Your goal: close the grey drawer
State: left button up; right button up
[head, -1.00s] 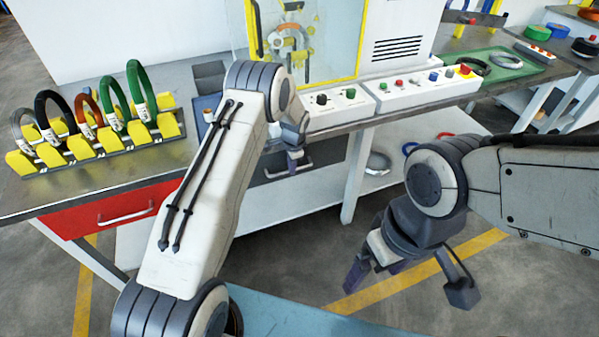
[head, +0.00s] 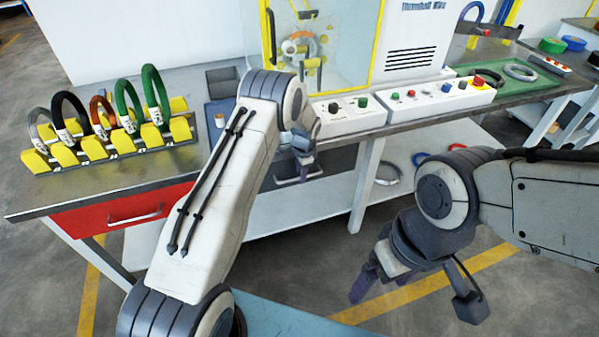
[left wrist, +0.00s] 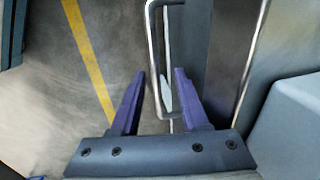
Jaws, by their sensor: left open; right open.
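The grey drawer (head: 340,160) is under the bench, partly hidden behind my left arm and gripper. How far it stands out is hard to tell. Its metal bar handle (head: 316,174) shows just below my left gripper (head: 303,168). In the left wrist view the handle (left wrist: 154,55) runs upright in the picture, and its lower end lies between the spread fingers of my left gripper (left wrist: 155,95). The fingers are open and not clamped on it. My right gripper (head: 374,282) is open and empty, low over the floor, away from the drawer.
A red drawer (head: 100,222) with its own handle is at the left under the bench. A rack (head: 110,146) with several coils stands on the bench top. Control boxes (head: 430,98) sit along the bench edge. A lower shelf (head: 270,222) is below the drawer.

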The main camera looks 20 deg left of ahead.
pick_arm(q)
jog(key=shift+r, duration=0.1)
notch_tip(320, 180, up, 10)
jog(key=s+d, duration=0.1)
jog(key=shift+s, duration=0.3)
dwell(0.3)
jog(key=s+d+r+n+h+p, duration=0.15)
jog(key=s+d+r+p, duration=0.25)
jog(key=s+d+r, duration=1.3)
jog(key=s+a+r+n+g+p, duration=0.1)
jog(key=s+r, duration=0.1)
jog(key=s, duration=0.9)
jog(key=s+a+r+n+p, duration=0.1)
jog(key=s+r, duration=0.2)
jog(key=s, duration=0.9)
jog(key=shift+s+r+g+h, duration=0.2)
jog(key=shift+s+g+h, duration=0.1)
jog(key=shift+g+h, duration=0.1)
